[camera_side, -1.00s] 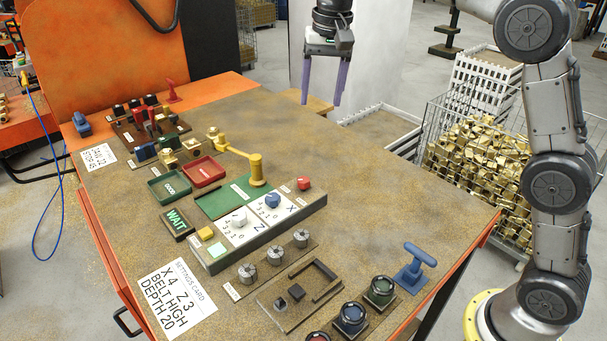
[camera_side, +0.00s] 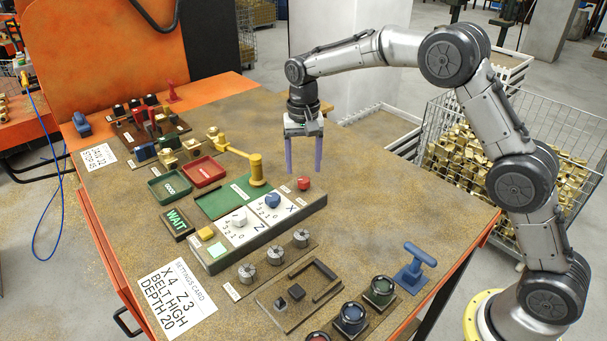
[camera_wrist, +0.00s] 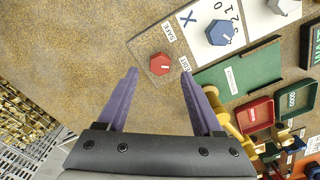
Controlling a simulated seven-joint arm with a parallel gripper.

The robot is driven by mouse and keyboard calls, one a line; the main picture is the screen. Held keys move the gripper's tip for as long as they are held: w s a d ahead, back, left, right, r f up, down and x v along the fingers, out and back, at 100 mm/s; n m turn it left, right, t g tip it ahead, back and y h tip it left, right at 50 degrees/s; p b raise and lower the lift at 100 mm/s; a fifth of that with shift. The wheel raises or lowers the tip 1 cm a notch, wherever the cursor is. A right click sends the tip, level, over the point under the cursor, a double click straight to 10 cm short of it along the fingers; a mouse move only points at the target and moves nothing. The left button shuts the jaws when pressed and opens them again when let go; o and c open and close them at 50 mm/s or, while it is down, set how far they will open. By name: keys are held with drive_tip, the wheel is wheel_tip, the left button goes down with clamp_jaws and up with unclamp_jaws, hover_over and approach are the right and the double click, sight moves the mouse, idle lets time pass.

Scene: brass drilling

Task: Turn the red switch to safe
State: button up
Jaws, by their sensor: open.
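The red switch (camera_side: 303,183) is a small red knob on the right end of the control panel, beside the X dial. In the wrist view the red switch (camera_wrist: 160,64) has a white pointer mark and sits between two labels, one reading SAFE (camera_wrist: 168,32) and the other (camera_wrist: 184,63) partly covered by a fingertip. My gripper (camera_side: 304,174) points down above the table near the red switch, its two purple fingers apart and empty. In the wrist view my gripper (camera_wrist: 159,72) has its fingertips just short of the switch, one on each side in the picture.
The blue X dial (camera_side: 272,200) and white Z dial (camera_side: 239,218) sit left of the switch on the same panel. A blue T-handle (camera_side: 415,264) stands at the right edge. The table right of the switch is bare.

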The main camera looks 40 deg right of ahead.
sight(304, 179)
drive_tip(key=shift+f, duration=1.85)
clamp_jaws()
